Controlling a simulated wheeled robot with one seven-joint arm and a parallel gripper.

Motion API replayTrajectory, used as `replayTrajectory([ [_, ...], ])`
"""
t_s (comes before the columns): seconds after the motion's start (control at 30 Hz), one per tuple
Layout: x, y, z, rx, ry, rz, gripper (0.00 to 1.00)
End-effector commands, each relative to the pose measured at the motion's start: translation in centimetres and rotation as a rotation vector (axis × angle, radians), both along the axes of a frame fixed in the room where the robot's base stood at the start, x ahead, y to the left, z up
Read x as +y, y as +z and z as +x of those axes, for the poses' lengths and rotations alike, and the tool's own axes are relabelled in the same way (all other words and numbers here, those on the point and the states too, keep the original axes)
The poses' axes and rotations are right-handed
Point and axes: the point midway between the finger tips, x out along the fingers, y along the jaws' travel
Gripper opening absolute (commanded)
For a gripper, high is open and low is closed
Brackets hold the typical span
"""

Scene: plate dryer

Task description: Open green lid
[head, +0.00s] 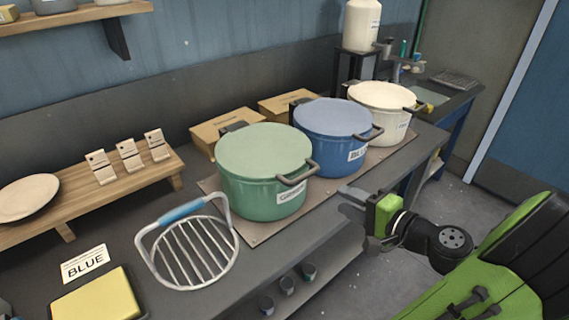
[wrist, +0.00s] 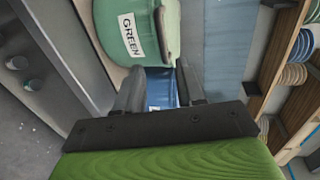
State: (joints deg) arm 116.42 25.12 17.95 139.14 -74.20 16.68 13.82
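The green lid (head: 263,150) sits flat on the green pot (head: 243,195), the left one of the three pots. The lid appears closed. A dark side handle (head: 299,174) sticks out on the pot's right. In the wrist view the green pot (wrist: 106,20) shows at the top with its GREEN label. My gripper (head: 347,202) is to the right of the green pot, in front of the blue pot (head: 325,155), apart from both. In the wrist view its two fingers (wrist: 158,88) are spread with nothing held between them. The blue pot (wrist: 160,85) shows beyond the gap.
A cream pot (head: 370,122) stands beyond the blue one on the same board (head: 255,236). A wire rack with a blue handle (head: 181,212), a yellow sponge (head: 97,298) and a BLUE card (head: 84,262) lie at the left.

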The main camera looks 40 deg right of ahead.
Motion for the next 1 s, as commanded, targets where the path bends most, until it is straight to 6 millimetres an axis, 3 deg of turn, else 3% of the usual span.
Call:
replayTrajectory([
  [0.17, 0.1, -0.5, 1.7, -0.003, 0.002, 0.001, 0.38],
  [0.5, 0.4, -2.4, 10.1, -0.003, 0.005, 0.0, 0.38],
  [0.7, 0.5, -3.2, 14.1, -0.003, 0.003, 0.0, 0.38],
  [1.0, 0.4, -3.3, 15.4, -0.001, -0.002, 0.002, 0.38],
])
